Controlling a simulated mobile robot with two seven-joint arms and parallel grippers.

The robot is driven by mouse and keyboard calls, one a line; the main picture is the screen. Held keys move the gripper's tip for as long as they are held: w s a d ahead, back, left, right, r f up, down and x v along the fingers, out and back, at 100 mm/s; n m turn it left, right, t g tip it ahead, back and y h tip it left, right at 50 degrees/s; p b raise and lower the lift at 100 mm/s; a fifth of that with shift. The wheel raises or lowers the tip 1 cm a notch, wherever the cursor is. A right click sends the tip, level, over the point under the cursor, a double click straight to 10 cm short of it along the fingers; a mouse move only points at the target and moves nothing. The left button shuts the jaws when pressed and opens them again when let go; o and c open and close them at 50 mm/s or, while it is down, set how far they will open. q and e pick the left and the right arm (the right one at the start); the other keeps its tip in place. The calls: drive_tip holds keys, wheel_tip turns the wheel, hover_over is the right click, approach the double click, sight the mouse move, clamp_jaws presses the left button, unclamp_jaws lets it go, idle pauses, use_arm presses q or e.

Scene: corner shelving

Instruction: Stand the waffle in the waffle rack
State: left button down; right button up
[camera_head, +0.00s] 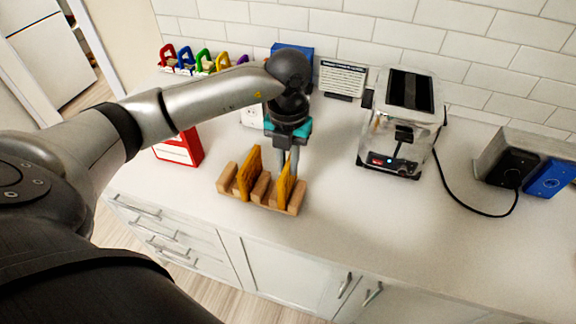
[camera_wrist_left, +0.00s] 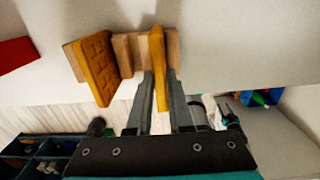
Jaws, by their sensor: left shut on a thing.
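The waffle rack (camera_head: 261,188) is a row of light wooden blocks on the white counter. One golden waffle (camera_head: 285,181) is upright at its right slot, between the middle and right blocks. My left gripper (camera_head: 288,165) comes down from above, shut on this waffle. In the left wrist view, the fingers (camera_wrist_left: 160,88) close on both sides of the waffle (camera_wrist_left: 157,58), seen edge-on; its lower end seems within the rack (camera_wrist_left: 125,50). Whether it touches the rack's bottom is hidden. A second waffle (camera_head: 249,172) stands tilted in the left slot; it also shows in the left wrist view (camera_wrist_left: 96,67).
A toaster (camera_head: 403,125) stands right of the rack, its cord running to a wall box (camera_head: 515,160). A red box (camera_head: 180,148) stands to the left. Coloured padlock-like items (camera_head: 200,60) and a sign (camera_head: 343,78) stand behind.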

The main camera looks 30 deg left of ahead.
use_arm(q)
drive_tip(key=shift+f, duration=0.75)
drive_tip(key=shift+f, duration=0.1)
drive_tip(key=c, duration=0.8)
unclamp_jaws()
drive_tip(key=shift+r, duration=0.2)
wheel_tip(320, 180, up, 12)
